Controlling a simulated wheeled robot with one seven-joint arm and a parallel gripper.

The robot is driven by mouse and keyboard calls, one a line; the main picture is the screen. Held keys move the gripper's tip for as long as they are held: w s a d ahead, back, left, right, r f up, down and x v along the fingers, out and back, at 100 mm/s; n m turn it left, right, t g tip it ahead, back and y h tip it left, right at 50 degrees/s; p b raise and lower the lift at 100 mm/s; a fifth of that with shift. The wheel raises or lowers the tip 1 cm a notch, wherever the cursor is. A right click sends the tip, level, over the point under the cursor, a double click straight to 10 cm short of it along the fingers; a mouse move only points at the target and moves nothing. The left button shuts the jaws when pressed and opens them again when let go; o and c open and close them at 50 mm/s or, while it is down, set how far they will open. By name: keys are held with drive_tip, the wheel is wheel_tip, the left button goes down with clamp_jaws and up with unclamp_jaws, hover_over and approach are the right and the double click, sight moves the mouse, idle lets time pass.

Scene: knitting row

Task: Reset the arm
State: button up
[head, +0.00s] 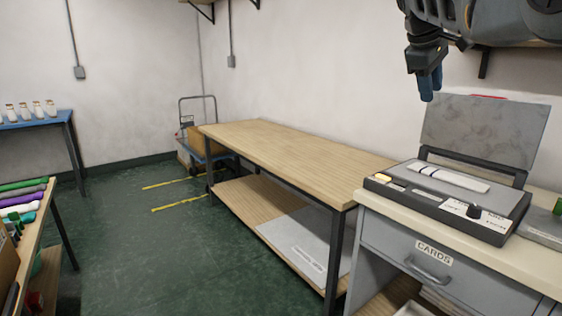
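My gripper (430,84) hangs at the upper right of the head view, with its dark blue fingers pointing down. It is above and to the left of the raised lid of a grey machine and touches nothing that I can see. The fingers overlap from this angle, so the gap between them does not show. I see no object hanging from them. Part of my arm runs off the top right edge.
A long wooden table (290,146) is mostly bare. A cart (205,150) stands behind it. Left are a blue table (32,124) with bottles and a bench with coloured rolls. Green floor between is clear.

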drive_tip(key=w+a+f+t+y, duration=0.1)
drive_tip(key=a+f+t, duration=0.15)
drive_tip(key=f, duration=1.55)
drive_tip(key=w+a+f+t+y, duration=0.1)
drive_tip(key=a+f, duration=0.2)
drive_tip(key=f, duration=1.5)
drive_tip(key=s+a+f+m+y+p, duration=0.1)
drive_tip(key=s+a+f, duration=0.1)
drive_tip(key=s+f, duration=0.35)
drive_tip(key=s+a+f, duration=0.1)
drive_tip(key=s+f, duration=0.1)
drive_tip(key=f, duration=0.6)
drive_tip(key=s+a+f+m+t+y, duration=0.1)
drive_tip(key=s+a+f, duration=0.1)
drive_tip(key=s+f, duration=0.5)
drive_tip(key=s+a+f+t, duration=0.1)
drive_tip(key=s+f+t, duration=0.15)
drive_tip(key=s, duration=0.95)
drive_tip(key=s+a+r+m+t+y+p, duration=0.1)
drive_tip(key=s+r, duration=0.1)
drive_tip(key=s, duration=1)
drive_tip(key=s+a+r+m+p, duration=0.1)
drive_tip(key=s, duration=1.2)
drive_tip(key=s+r+m+t, duration=0.1)
drive_tip(key=s+r, duration=0.8)
drive_tip(key=r, duration=0.3)
drive_tip(key=s+r+m+t, duration=0.2)
drive_tip(key=s+r, duration=0.8)
drive_tip(key=r, duration=0.2)
drive_tip(key=shift+d+r, duration=0.15)
